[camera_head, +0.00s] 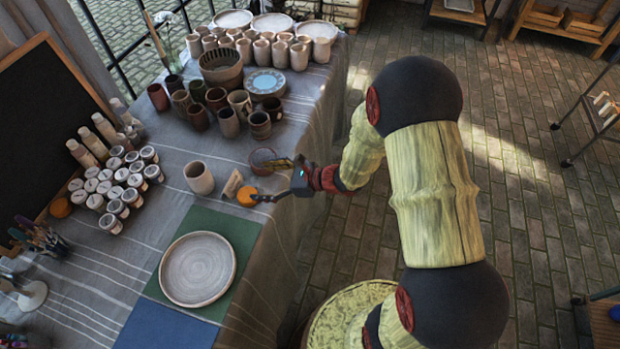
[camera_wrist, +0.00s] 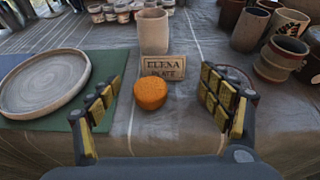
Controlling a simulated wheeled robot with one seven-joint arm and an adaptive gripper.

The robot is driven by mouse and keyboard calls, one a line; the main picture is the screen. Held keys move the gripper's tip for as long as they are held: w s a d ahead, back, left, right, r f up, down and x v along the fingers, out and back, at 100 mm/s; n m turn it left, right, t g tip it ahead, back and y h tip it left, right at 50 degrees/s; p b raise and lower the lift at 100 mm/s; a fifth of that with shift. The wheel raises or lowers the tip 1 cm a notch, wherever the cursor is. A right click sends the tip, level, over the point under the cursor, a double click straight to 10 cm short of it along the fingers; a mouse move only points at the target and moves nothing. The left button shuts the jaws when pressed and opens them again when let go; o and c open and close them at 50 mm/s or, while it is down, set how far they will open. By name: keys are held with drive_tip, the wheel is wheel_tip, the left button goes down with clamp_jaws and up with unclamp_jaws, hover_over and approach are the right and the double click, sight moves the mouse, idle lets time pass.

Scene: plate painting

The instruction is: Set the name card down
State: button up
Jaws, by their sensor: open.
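The name card (camera_wrist: 163,68), a small tan card lettered "ELENA PLATE", stands upright on the cloth-covered table in the wrist view. It sits just behind a round orange sponge-like thing (camera_wrist: 150,93) and in front of a plain clay cup (camera_wrist: 153,30). In the head view the card (camera_head: 233,184) shows small, between the cup and the orange thing. My gripper (camera_head: 263,181) is open at the table's right edge. In the wrist view its fingers (camera_wrist: 157,98) are spread wide on either side of the orange thing, with the card beyond and nothing held.
A round clay plate (camera_head: 198,268) lies on a green mat (camera_head: 250,235) at the front. A dark-rimmed bowl (camera_head: 262,160) is close to my gripper. Several paint jars (camera_head: 115,185) stand at left; cups and pots crowd the back. A blue mat (camera_head: 160,325) lies bare in front.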

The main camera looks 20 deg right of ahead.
drive_tip(key=s+a+r+n+g, duration=0.4)
drive_tip(key=s+r+n, duration=0.2)
drive_tip(key=r+n, duration=0.3)
drive_tip(key=s+d+r+n+h, duration=0.3)
drive_tip(key=s+r+n, duration=0.2)
drive_tip(key=s+n, duration=0.1)
drive_tip(key=s+d+r+n+g+h, duration=0.1)
drive_tip(key=s+d+r+n+h, duration=0.2)
drive_tip(key=s, duration=0.6)
wheel_tip(320, 180, up, 3)
drive_tip(key=n, duration=0.2)
drive_tip(key=shift+d+r+n, duration=0.15)
drive_tip(key=shift+d+n, duration=0.2)
drive_tip(key=shift+n, duration=0.05)
drive_tip(key=shift+o, duration=0.4)
drive_tip(key=s+d+r+n+t+h, duration=0.2)
drive_tip(key=s+d+r+n+h, duration=0.1)
drive_tip(key=d, duration=0.5)
wheel_tip(320, 180, up, 2)
drive_tip(key=shift+s+r+n+t+h, duration=0.1)
drive_tip(key=shift+s+n+t+h, duration=0.25)
drive_tip(key=shift+n+h, duration=0.35)
drive_tip(key=shift+o, duration=0.6)
drive_tip(key=shift+s+d+r, duration=0.1)
drive_tip(key=shift+d, duration=0.1)
drive_tip(key=shift+o, duration=0.9)
drive_tip(key=shift+r, duration=0.1)
